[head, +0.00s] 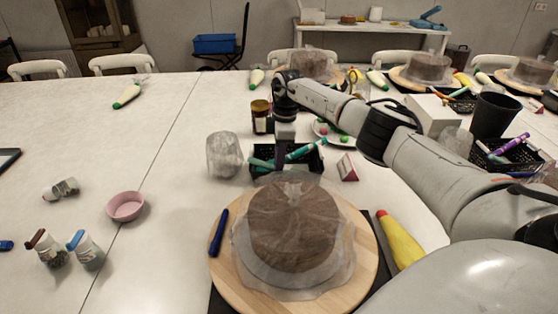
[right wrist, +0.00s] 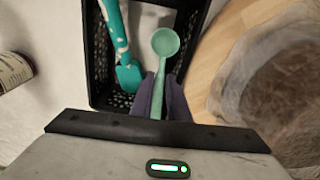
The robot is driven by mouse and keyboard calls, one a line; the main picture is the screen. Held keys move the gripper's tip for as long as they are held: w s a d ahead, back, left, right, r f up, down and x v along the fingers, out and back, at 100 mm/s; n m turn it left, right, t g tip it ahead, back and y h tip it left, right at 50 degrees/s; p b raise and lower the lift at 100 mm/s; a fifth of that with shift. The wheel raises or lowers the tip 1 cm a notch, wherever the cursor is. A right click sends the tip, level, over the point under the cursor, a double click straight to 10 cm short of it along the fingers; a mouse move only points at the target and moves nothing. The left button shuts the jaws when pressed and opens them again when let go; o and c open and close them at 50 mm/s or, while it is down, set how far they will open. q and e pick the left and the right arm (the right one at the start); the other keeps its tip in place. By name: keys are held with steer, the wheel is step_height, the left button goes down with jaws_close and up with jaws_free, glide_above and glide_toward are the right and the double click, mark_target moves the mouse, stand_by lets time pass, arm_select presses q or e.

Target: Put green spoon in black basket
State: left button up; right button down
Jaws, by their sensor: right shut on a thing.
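The green spoon (right wrist: 165,44) is held in my right gripper (right wrist: 158,95), its round bowl pointing to the top of the right wrist view. My right gripper, also in the head view (head: 284,150), is shut on the spoon's handle. The spoon is over the black basket (right wrist: 99,60), whose mesh walls show around it. In the head view the basket (head: 320,163) stands behind the cake. How far the spoon is above the basket floor I cannot tell. My left gripper is not in view.
A teal spatula (right wrist: 128,76) lies in the basket. A cake (head: 292,225) under a clear wrap stands on a wooden turntable (head: 366,255) in front. A jar (head: 261,117) and a clear crumpled cup (head: 224,155) are close left. A small red-and-white card (head: 347,168) stands right.

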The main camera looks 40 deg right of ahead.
steer(key=c, duration=1.6)
jaws_free()
steer(key=r, duration=1)
steer(key=shift+s+d+r, duration=0.15)
steer(key=shift+s+d, duration=0.15)
steer(key=shift+d, duration=0.05)
